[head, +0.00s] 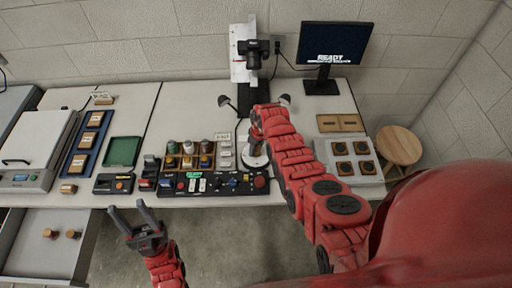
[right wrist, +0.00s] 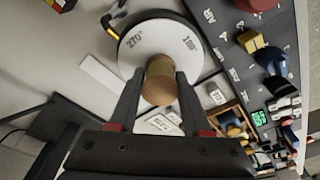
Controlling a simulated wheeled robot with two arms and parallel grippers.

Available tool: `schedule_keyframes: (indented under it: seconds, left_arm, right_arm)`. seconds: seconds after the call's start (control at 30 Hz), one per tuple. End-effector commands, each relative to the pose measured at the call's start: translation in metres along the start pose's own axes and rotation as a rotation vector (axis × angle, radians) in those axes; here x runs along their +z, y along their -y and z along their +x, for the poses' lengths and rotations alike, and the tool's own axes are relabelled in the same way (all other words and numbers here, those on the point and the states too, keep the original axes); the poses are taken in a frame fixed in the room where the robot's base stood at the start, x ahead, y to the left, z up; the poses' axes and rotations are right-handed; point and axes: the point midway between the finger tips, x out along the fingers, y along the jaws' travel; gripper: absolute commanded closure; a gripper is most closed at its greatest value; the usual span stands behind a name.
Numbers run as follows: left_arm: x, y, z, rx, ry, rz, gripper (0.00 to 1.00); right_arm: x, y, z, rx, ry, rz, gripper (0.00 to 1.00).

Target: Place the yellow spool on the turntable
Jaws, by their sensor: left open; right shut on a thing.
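My right gripper (right wrist: 159,90) is shut on a spool (right wrist: 160,84). It shows a tan, wood-coloured end, and I see no clear yellow on it. It is in front of the white round turntable (right wrist: 196,55), near its rim. I cannot tell whether the spool touches the disc. In the head view the turntable (head: 255,162) is partly hidden by my right arm, and the right gripper (head: 262,113) is above it. My left gripper (head: 138,217) is open and empty, in front of the table edge, low at the left.
A wooden tray (head: 211,165) with several small spools stands left of the turntable. A black control panel (head: 215,184) lies in front. A camera stand (head: 243,75) rises behind. A grey case (head: 369,172) stands at the right. An open drawer (head: 40,262) juts out at lower left.

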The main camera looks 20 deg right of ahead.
Motion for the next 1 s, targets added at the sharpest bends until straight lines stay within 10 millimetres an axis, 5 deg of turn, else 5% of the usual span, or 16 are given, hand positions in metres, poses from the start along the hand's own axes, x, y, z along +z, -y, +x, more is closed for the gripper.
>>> schedule_keyframes:
  seconds: [0.3,0.33,0.47,1.0]
  left_arm:
    - [0.001,0.0,-0.006,0.0,0.0,0.0,0.5]
    - [0.001,0.0,-0.004,0.0,0.0,0.0,0.5]
    - [0.001,0.0,-0.004,0.0,0.0,0.0,0.5]
    - [0.001,0.0,-0.003,0.0,0.0,0.0,0.5]
  right_arm:
    - [0.001,0.0,0.006,0.0,0.0,0.0,1.0]
    - [0.001,0.0,0.004,0.0,0.0,0.0,0.47]
    - [0.001,0.0,0.003,0.0,0.0,0.0,0.23]
    - [-0.002,-0.001,-0.007,0.003,-0.005,0.0,0.22]
